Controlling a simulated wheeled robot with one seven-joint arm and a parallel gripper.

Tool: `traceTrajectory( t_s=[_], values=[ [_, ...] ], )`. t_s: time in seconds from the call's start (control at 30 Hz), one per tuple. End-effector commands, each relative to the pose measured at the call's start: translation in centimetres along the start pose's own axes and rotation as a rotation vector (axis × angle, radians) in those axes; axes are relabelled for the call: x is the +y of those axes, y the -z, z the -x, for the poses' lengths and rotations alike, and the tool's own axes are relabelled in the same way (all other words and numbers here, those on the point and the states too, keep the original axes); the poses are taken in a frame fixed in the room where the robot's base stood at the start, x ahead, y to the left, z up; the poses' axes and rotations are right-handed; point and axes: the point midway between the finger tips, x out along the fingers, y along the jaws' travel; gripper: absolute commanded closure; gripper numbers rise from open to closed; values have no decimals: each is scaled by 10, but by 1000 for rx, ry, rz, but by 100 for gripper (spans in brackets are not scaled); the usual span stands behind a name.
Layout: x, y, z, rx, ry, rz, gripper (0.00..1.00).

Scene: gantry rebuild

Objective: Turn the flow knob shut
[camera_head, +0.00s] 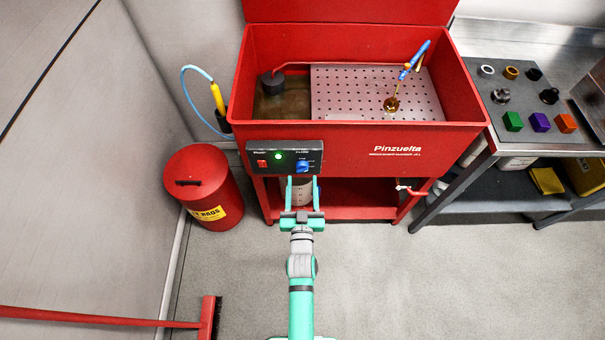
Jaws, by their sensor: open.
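A red parts washer (350,155) stands ahead with its lid up. A dark control panel (262,149) on its front left carries a red switch (262,164), a lit green light (279,156) and a blue knob (302,166). My gripper (302,182) is open just below and in front of the blue knob, its fingers pointing at the panel. I cannot tell whether a finger touches the knob.
A red rag bin (205,190) stands left of the washer. A steel bench (530,75) with several coloured blocks and metal parts is at right. A red broom (207,318) lies at lower left. The grey floor (450,280) at right is clear.

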Motion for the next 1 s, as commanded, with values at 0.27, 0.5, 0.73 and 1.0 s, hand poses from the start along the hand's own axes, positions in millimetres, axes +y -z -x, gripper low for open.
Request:
traceTrajectory(
  t_s=[0.27,0.5,0.73,1.0],
  values=[
    [0,0,-33,0,0,-1,48],
    [0,0,-40,0,0,-1,48],
    [0,0,-40,0,0,-1,60],
    [0,0,-40,0,0,1,89]
  ],
)
